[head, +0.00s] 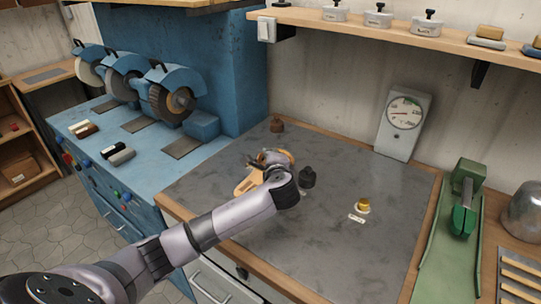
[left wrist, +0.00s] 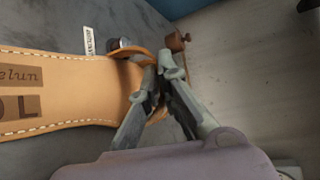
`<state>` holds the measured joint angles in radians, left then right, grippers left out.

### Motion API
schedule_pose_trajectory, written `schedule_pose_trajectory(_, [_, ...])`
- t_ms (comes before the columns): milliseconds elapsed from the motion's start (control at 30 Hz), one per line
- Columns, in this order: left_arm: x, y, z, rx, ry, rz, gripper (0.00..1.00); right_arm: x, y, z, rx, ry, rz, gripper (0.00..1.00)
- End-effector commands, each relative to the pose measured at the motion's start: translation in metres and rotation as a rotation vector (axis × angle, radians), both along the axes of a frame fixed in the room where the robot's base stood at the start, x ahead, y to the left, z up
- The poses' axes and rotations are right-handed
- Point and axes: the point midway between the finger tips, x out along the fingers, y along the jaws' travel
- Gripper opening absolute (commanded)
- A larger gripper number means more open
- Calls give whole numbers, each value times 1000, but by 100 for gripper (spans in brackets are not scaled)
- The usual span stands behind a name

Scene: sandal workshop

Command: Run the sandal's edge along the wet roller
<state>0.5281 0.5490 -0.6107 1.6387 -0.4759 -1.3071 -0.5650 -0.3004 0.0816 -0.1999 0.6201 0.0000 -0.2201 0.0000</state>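The tan leather sandal (head: 246,184) is on or just above the grey bench top. In the left wrist view its stitched, stamped sole (left wrist: 70,95) fills the left side, with a strap at the fingers. My left gripper (head: 268,160) covers part of it. In the left wrist view the gripper's fingertips (left wrist: 162,66) are close together, with the leather strap between them. A small yellow-topped piece (head: 362,205) stands behind a label at the right, and a dark capped pot (head: 307,178) stands beside my wrist. I cannot tell which one is the wet roller. My right gripper is not in view.
A small brown block (head: 277,125) stands at the bench's back edge. A dial gauge (head: 404,118) leans at the back wall. Blue grinding wheels (head: 170,95) are at left, a green tool (head: 464,205) at right. The bench's front right is clear.

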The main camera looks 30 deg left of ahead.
Motion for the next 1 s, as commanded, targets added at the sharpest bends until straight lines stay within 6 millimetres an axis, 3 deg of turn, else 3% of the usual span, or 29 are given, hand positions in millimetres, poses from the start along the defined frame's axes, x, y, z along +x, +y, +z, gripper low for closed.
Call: schedule_pose_trajectory(1000, [17,1,3,5,-4,3,0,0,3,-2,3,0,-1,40])
